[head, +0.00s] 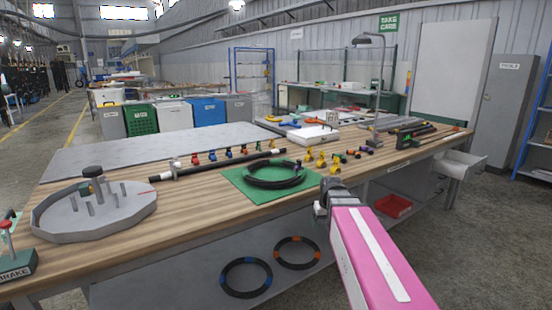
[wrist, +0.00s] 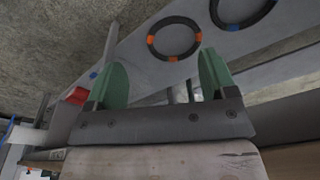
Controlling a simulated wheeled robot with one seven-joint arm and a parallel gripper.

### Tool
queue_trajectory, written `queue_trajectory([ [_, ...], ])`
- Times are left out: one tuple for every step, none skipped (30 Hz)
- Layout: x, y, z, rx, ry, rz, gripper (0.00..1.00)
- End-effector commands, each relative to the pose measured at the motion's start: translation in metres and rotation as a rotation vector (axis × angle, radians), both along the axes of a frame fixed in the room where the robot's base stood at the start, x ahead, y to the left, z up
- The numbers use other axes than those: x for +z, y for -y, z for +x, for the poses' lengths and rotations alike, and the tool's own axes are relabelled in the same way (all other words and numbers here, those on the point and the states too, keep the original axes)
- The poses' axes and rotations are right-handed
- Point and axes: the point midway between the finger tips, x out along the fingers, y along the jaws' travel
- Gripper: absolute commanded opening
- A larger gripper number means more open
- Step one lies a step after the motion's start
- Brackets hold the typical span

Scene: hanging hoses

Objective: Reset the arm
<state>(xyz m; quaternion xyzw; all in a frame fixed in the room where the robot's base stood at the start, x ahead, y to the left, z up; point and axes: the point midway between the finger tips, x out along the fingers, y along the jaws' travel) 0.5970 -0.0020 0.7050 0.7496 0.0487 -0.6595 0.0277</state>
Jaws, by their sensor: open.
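My pink arm reaches in from the lower right in the head view, and my gripper (head: 322,208) is at the front edge of the workbench (head: 210,225). In the wrist view my gripper (wrist: 163,80) shows two green fingers spread apart with nothing between them. Beyond the fingers is the grey lower shelf with a black ring with orange marks (wrist: 174,38) and a black ring with blue marks (wrist: 240,10). A coiled black hose (head: 275,175) lies on a green mat (head: 240,182) on the bench, apart from my gripper.
A grey round fixture with pegs (head: 95,215) stands at the bench's left, near a brake stand (head: 15,262). Several coloured fittings (head: 310,158) and a black hose (head: 210,166) lie behind the mat. A red tray (head: 393,206) is on the lower shelf. Floor at the right is clear.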

Motion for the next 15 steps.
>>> queue_trajectory([
  [-0.017, -0.001, -0.016, -0.011, -0.016, -0.002, 0.78],
  [-0.026, -0.001, -0.023, -0.018, -0.024, -0.004, 0.78],
  [-0.038, -0.001, -0.032, -0.027, -0.034, -0.006, 0.78],
  [-0.047, -0.001, -0.039, -0.034, -0.041, -0.008, 0.78],
  [-0.055, -0.001, -0.046, -0.041, -0.049, -0.009, 0.78],
  [-0.066, -0.001, -0.056, -0.049, -0.06, -0.011, 0.78],
  [-0.074, -0.002, -0.063, -0.056, -0.066, -0.013, 0.78],
  [-0.082, -0.002, -0.07, -0.063, -0.073, -0.015, 0.78],
  [-0.091, -0.002, -0.079, -0.071, -0.082, -0.017, 0.78],
  [-0.097, -0.002, -0.086, -0.076, -0.089, -0.019, 0.78],
  [-0.103, -0.002, -0.091, -0.081, -0.094, -0.02, 0.78],
  [-0.11, -0.002, -0.098, -0.088, -0.1, -0.023, 0.78],
  [-0.114, -0.002, -0.103, -0.092, -0.105, -0.024, 0.78],
  [-0.118, -0.002, -0.107, -0.095, -0.109, -0.026, 0.78],
  [-0.122, -0.002, -0.112, -0.099, -0.114, -0.027, 0.78],
])
